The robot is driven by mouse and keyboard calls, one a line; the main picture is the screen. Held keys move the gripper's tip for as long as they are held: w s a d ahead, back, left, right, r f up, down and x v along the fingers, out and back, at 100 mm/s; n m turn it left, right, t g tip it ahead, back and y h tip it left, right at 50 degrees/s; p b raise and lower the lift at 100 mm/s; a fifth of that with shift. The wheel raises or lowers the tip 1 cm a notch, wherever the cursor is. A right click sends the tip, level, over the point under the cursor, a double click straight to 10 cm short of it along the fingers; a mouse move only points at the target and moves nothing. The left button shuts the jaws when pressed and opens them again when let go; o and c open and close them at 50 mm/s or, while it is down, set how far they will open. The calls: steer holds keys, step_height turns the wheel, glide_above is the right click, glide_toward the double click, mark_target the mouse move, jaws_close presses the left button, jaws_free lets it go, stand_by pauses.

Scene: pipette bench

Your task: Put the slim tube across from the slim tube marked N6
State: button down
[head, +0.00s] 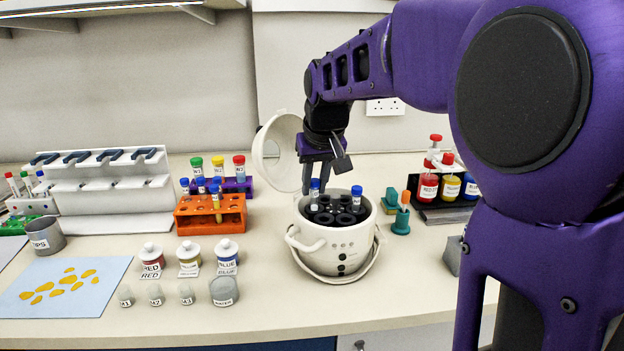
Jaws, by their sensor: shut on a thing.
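A white pot-shaped centrifuge (318,252) stands open on the bench, its round lid (271,152) raised at the back left. Its dark rotor (335,217) has several wells. One slim blue-capped tube (357,197) stands at the rotor's right side. Another slim blue-capped tube (314,193) is upright over the rotor's left back, at my gripper (318,178). My gripper points down and is shut on this left tube. I cannot tell how far its lower end is in a well. The writing on both tubes is too small to read.
An orange rack (210,222) holds slim tubes; a purple rack (240,187) with capped tubes stands behind. Labelled jars (189,262) and small cups stand left of the centrifuge. A green holder (401,222) and colored bottles (428,187) stand to the right.

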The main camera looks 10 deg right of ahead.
steer(key=shift+f, duration=0.6)
steer(key=c, duration=0.6)
jaws_free()
